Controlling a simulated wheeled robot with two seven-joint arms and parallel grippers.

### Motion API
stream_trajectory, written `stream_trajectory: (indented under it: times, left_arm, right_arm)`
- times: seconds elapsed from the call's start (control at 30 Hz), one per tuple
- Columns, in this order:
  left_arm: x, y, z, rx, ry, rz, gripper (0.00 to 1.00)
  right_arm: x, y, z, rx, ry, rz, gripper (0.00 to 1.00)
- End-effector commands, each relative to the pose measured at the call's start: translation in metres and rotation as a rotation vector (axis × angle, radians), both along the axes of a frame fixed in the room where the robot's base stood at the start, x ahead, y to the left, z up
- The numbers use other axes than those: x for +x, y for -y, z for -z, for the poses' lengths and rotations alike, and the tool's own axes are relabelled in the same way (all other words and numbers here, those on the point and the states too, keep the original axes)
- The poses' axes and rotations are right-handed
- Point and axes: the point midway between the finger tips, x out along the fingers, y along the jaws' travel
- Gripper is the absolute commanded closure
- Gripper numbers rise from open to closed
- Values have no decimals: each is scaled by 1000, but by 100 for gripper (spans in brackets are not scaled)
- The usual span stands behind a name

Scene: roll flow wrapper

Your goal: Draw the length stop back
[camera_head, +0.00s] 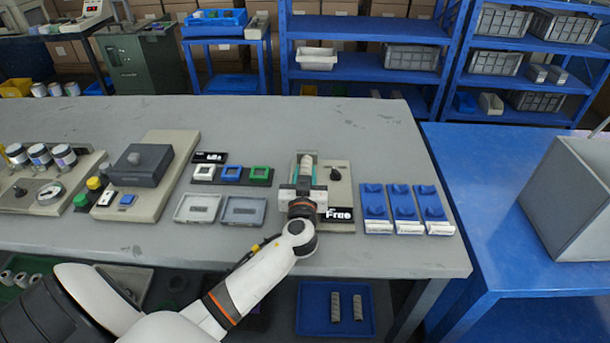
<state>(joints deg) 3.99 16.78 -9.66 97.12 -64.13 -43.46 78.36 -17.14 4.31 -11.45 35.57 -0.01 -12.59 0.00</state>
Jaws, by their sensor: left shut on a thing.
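The wrapper station (338,187) is a beige base near the middle of the table, with a teal-edged channel on its left and a dark knob on its right. A black sign reading "Free" (339,214) stands at its front. My left gripper (304,180) reaches over the channel from the front. It is shut on a small part there, which seems to be the length stop; the gripper hides most of it. A pale grey roll-like piece (306,163) shows in the channel just beyond the gripper. My right gripper is not in view.
Blue packs (401,209) stand right of the station. Two grey trays (242,210) and a black strip with white, blue and green squares (231,173) lie left. A dark box on a beige base (140,165) stands further left. The table behind is clear.

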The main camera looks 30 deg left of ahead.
Motion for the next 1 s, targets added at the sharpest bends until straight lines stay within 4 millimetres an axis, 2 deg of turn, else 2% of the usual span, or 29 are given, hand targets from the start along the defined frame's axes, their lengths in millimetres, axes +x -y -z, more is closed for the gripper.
stream_trajectory:
  times: [0.1, 0.33, 0.63, 0.67, 0.77, 0.8, 1.0]
  left_arm:
    - [-3, 2, 2, -2, -1, 1, 100]
    - [-27, 17, 3, -4, 0, 1, 100]
    - [-30, 19, 2, -1, -3, 1, 100]
    - [-30, 19, 2, -1, -3, 1, 68]
    - [-30, 19, 2, -1, -3, 1, 51]
    - [-30, 19, 1, 0, -2, 1, 47]
    - [-29, 18, 0, 0, 0, 0, 47]
  right_arm:
    - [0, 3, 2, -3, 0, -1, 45]
    - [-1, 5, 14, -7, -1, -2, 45]
    - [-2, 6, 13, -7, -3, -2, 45]
    - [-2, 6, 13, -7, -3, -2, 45]
    - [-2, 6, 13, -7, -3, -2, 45]
    - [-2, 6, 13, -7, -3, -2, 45]
    - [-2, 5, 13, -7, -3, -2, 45]
